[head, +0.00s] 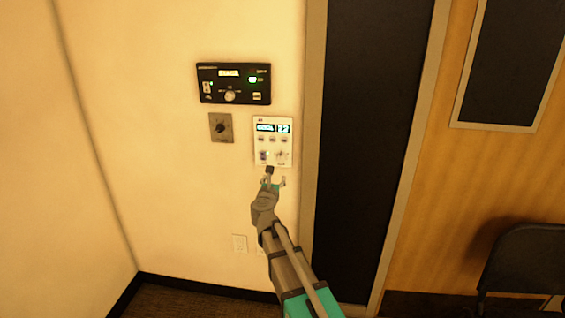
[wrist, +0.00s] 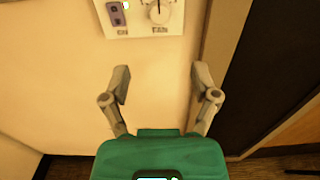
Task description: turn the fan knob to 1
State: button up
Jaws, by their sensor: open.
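The white control panel (head: 273,141) is on the wall, with a lit display at its top and a row of small buttons below. The fan knob (head: 281,155) is at its lower right. In the wrist view the fan knob (wrist: 159,12) is a pale round knob above the word FAN, cut by the top edge. A switch (wrist: 117,13) marked ON sits left of it. My gripper (wrist: 159,75) is open and empty, its fingers apart below the panel. In the head view my gripper (head: 273,181) is just below the panel's lower edge. The knob's setting is too small to read.
A black panel (head: 234,83) with a knob and green light is above left. A grey plate with a dark dial (head: 221,128) is left of the white panel. A dark door (head: 370,130) stands right, a black chair (head: 525,272) at lower right. An outlet (head: 239,243) is lower.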

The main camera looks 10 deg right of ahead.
aim_at(281, 160)
jog(key=x, duration=1.3)
jog(key=shift+w+d, duration=0.1)
jog(key=shift+w, duration=0.25)
